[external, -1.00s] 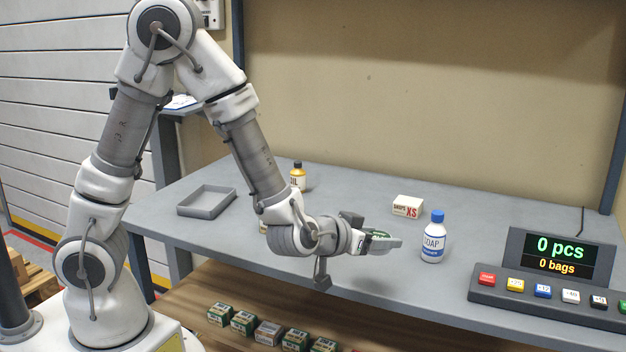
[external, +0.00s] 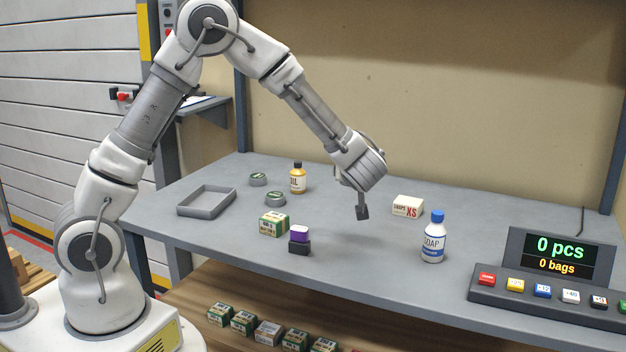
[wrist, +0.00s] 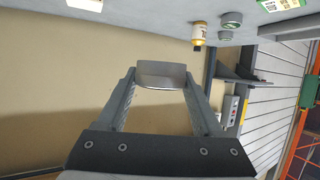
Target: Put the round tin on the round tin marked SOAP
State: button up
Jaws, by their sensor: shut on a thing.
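My gripper (wrist: 162,88) shows in the wrist view with its two fingers closed on a grey round tin (wrist: 162,74), seen edge-on between the fingertips. Two other round tins with green tops stand on the bench: a rear one (external: 257,179) and a nearer one (external: 275,198). They also show at the top of the wrist view, as one tin (wrist: 232,19) and another (wrist: 225,36), apart from the gripper. Their lettering is too small to read, so I cannot tell which is marked SOAP.
A yellow bottle (external: 297,179) stands beside the tins. A grey tray (external: 206,212) is to their left. A green-labelled box (external: 274,224) and a purple-black block (external: 299,241) are in front. A white box (external: 407,206) and a SOAP bottle (external: 433,240) stand right.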

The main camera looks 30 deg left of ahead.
jog(key=w+a+n+g+y, duration=0.3)
jog(key=w+a+n+y, duration=0.1)
jog(key=a, duration=0.4)
jog(key=n+g+y+b, duration=0.1)
jog(key=n+g+y, duration=0.2)
jog(key=n+g, duration=0.1)
send_over(275, 195)
notch_tip(275, 195, down, 8)
jog(key=shift+f, duration=0.1)
jog(key=shift+w+f, duration=0.1)
jog(key=shift+f, duration=0.05)
jog(key=shift+f+b, duration=0.55)
jog(key=shift+f, duration=1.25)
jog(key=shift+f, duration=0.2)
jog(key=o, duration=1.4)
